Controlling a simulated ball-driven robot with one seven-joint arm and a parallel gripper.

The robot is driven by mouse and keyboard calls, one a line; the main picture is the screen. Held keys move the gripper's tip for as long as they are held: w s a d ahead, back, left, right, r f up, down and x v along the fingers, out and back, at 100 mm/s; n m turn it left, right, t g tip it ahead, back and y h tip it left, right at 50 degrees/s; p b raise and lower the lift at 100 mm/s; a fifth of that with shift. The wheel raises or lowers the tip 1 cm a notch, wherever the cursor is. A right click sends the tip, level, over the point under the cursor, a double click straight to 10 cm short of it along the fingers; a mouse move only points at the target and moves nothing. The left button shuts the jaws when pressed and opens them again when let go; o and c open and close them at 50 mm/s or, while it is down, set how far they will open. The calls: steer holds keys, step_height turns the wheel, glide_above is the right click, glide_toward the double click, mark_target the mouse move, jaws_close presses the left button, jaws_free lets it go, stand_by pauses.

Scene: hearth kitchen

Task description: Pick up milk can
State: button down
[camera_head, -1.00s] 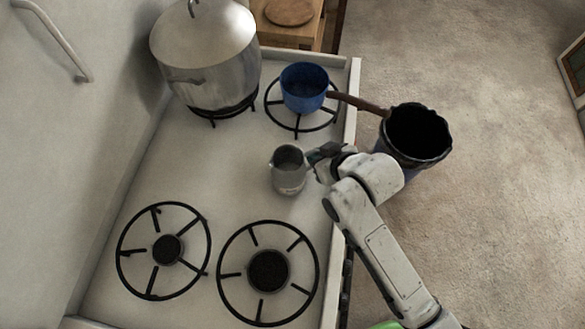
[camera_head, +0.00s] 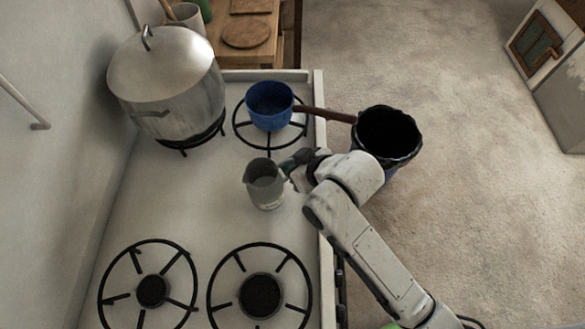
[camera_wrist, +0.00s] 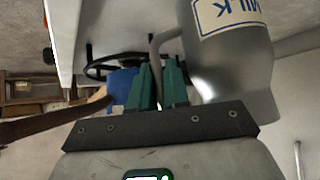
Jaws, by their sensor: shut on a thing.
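The milk can (camera_head: 265,188) is a small grey metal can with an open top, in the middle of the stove top in the head view. In the wrist view the milk can (camera_wrist: 232,62) bears a white label with the word MILK. My gripper (camera_head: 290,166) is at its right side. In the wrist view the green fingers of my gripper (camera_wrist: 160,85) are shut on the can's thin handle (camera_wrist: 157,50). Whether the can's base touches the stove top is hard to tell.
A blue saucepan (camera_head: 270,104) sits on the back right burner, its brown handle reaching right over a dark bin (camera_head: 388,135). A large lidded pot (camera_head: 170,85) stands at the back left. Two bare burners (camera_head: 260,295) lie in front. Carpeted floor (camera_head: 470,230) is at the right.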

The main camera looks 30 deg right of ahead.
steer(key=s+d+r+p, duration=0.2)
steer(key=s+d+r, duration=0.7)
steer(key=d+r, duration=0.1)
steer(key=shift+s+p, duration=0.25)
steer(key=shift+p, duration=0.05)
stand_by(0.4)
steer(key=shift+s, duration=0.1)
stand_by(1.9)
